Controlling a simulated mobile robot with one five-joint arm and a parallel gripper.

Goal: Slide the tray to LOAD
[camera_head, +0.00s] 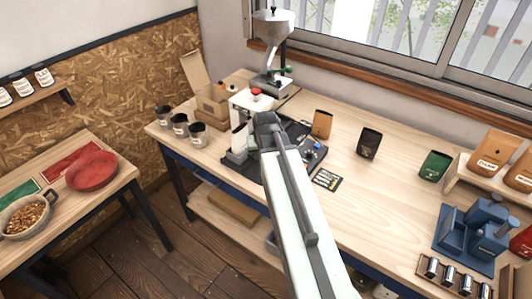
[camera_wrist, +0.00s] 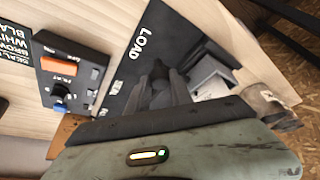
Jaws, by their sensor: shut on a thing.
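A dark base plate (camera_wrist: 128,62) with a white LOAD label (camera_wrist: 143,40) fills the middle of the wrist view. My gripper (camera_wrist: 160,76) is over this plate, its fingers closed around a small dark post, which I take for the tray's handle. The rest of the tray is hard to make out against the dark plate. In the head view my gripper (camera_head: 266,120) is at the white machine (camera_head: 240,142) with a red knob, and my arm hides much of the plate. A pale block (camera_wrist: 210,78) stands right of the fingers in the wrist view.
Three cups (camera_head: 180,126) and an open carton (camera_head: 213,103) stand left of the machine. Orange (camera_head: 322,124), black (camera_head: 369,143) and green pouches (camera_head: 435,165) stand right.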

